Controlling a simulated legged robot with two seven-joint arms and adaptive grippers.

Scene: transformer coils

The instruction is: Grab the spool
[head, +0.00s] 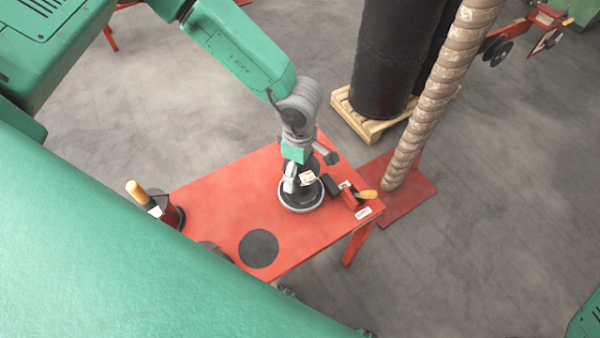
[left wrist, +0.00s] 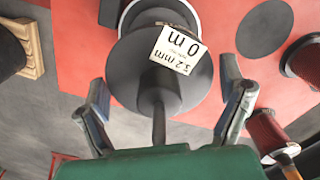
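The spool (head: 302,195) is black with a white label and stands on a round pale-rimmed base at the right part of the red table. In the left wrist view the spool (left wrist: 132,72) shows its dark flange, a thin post and a label reading "3.2 mm 0 m". My left gripper (head: 309,170) is right over the spool. In the left wrist view the left gripper (left wrist: 165,110) is open, with one finger on each side of the spool's post and a visible gap on both sides. My right gripper is not in view.
The red table (head: 225,200) has a flat black disc (head: 258,248) near its front edge. A yellow-handled item (head: 138,192) stands at the left end. A rope-like column (head: 432,105) rises behind.

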